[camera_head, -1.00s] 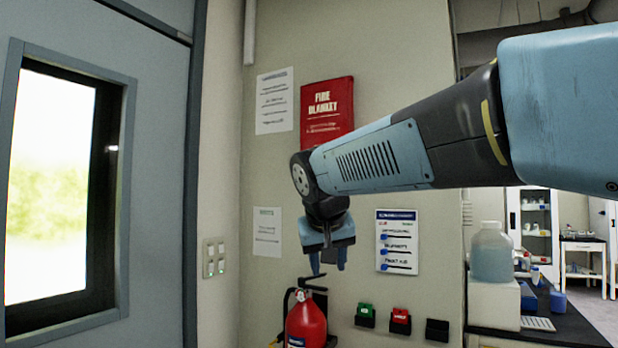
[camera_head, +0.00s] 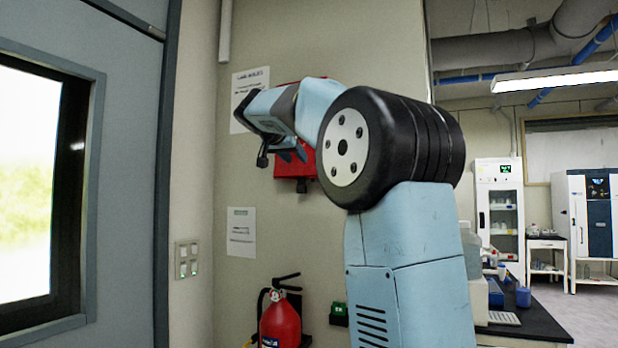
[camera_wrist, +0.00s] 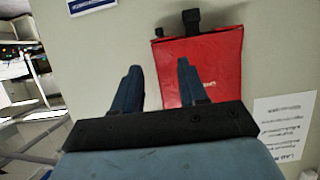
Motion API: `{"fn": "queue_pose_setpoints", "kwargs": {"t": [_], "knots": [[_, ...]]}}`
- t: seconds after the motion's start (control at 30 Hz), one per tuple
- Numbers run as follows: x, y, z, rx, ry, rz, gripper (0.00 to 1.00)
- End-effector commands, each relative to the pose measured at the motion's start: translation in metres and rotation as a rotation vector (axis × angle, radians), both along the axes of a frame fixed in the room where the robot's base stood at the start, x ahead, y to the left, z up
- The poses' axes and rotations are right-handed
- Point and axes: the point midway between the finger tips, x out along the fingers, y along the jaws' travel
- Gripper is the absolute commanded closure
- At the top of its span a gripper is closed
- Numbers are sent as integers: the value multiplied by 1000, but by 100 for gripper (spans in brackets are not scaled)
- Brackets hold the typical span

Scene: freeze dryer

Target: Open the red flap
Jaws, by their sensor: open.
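The red fire blanket pouch with its red flap (camera_head: 293,168) hangs on the beige wall, and my arm hides most of it in the head view. In the wrist view the red pouch (camera_wrist: 218,70) lies beyond my fingers, with a black tab (camera_wrist: 191,21) at its upper edge in that picture. My gripper (camera_head: 281,157) is in front of the pouch in the head view. In the wrist view my gripper (camera_wrist: 159,65) has its fingers apart with nothing between them. One finger overlaps the red surface; the other is over bare wall. I cannot tell whether either touches.
A red fire extinguisher (camera_head: 280,322) is on the wall below. White notices (camera_head: 241,231) and a switch plate (camera_head: 187,259) are on the left. A door with a window (camera_head: 35,190) stands at far left. A dark bench (camera_head: 535,325) is at right.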

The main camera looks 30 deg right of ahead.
Motion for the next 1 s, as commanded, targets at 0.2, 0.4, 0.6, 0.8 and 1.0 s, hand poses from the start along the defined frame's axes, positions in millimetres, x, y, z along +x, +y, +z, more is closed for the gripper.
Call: {"fn": "queue_pose_setpoints", "kwargs": {"t": [0.2,0.4,0.6,0.8,1.0], "knots": [[18,-25,-14,0,5,-3,57],[38,-51,-28,0,5,-2,57],[57,-75,-40,0,5,-2,57],[69,-91,-49,0,4,0,57],[73,-96,-51,0,4,0,57]]}}
